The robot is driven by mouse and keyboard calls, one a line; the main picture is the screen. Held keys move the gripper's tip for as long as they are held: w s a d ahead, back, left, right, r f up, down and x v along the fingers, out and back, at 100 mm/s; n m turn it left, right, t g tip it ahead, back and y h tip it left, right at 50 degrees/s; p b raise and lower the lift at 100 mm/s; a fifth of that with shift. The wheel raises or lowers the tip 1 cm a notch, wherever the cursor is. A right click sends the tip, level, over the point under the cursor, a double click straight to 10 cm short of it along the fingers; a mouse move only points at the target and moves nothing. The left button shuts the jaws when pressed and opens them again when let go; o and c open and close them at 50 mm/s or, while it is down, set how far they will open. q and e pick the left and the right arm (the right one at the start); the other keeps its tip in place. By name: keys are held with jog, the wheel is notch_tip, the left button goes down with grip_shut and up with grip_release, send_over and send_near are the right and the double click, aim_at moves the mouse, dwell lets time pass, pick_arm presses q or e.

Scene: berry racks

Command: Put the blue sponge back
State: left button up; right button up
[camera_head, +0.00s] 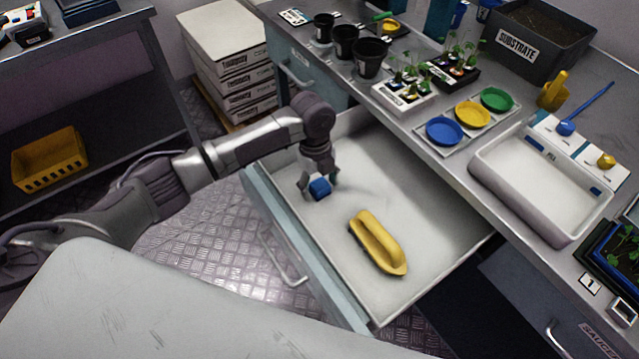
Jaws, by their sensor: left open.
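The blue sponge (319,188) is a small blue block in the open drawer (430,235), near the drawer's left side. My left gripper (320,187) is over the drawer and points down at the sponge. Its fingers are open, one on each side of the sponge. I cannot tell whether they touch it, or whether the sponge rests on the drawer floor. My right gripper is not in view.
A yellow handled tool (378,243) lies in the drawer. The counter above holds black pots (368,58), coloured dishes (472,115), a white tray (540,187) and a substrate bin (535,45). A yellow basket (50,158) is on the left shelf.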

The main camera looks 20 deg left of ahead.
aim_at(316, 180)
pick_arm(q)
notch_tip(316, 180, up, 12)
jog(key=w+a, duration=0.1)
jog(key=shift+f, duration=0.1)
dwell(0.4)
